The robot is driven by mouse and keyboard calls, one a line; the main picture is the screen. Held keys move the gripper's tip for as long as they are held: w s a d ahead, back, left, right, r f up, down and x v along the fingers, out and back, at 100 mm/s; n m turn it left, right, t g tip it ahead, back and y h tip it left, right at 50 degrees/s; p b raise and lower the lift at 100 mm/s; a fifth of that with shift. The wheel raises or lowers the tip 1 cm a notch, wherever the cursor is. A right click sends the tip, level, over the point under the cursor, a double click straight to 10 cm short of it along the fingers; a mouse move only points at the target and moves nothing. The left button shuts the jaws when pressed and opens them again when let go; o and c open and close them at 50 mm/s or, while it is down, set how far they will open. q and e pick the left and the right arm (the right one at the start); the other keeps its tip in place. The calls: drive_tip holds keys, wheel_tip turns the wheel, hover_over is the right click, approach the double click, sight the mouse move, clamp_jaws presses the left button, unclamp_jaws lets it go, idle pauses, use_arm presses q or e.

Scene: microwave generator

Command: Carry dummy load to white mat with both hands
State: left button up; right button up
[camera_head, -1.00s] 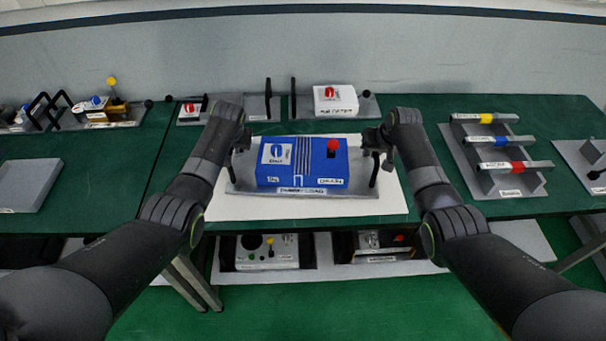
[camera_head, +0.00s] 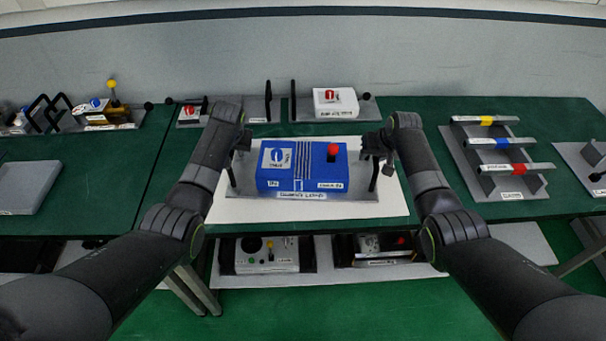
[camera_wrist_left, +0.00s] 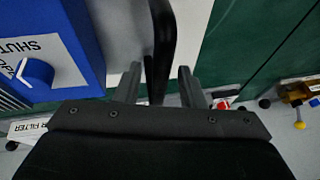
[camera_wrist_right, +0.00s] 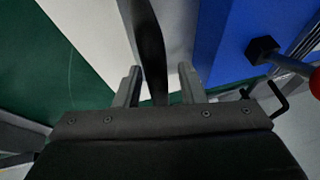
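The dummy load is a blue box (camera_head: 300,180) with a red knob, a blue dial and a grey base plate (camera_head: 340,195). A black handle stands upright at each end. The plate lies over the white mat (camera_head: 235,211), whose border shows around it; any contact beneath is hidden. My left gripper (camera_head: 238,146) is at the left handle, which passes between its parted fingers in the left wrist view (camera_wrist_left: 160,85). My right gripper (camera_head: 376,150) is at the right handle, which also stands between parted fingers in the right wrist view (camera_wrist_right: 158,82). Gaps show beside both handles.
Behind stand a white box with a red dial (camera_head: 336,102) and grey plates with black handles. A rack with coloured bars (camera_head: 500,150) is on the right, a bare grey plate (camera_head: 28,186) on the left. A lower shelf (camera_head: 325,270) holds more units.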

use_arm(q)
drive_tip(key=v, duration=1)
use_arm(e)
drive_tip(key=v, duration=1.2)
use_arm(q)
drive_tip(key=shift+s, duration=0.15)
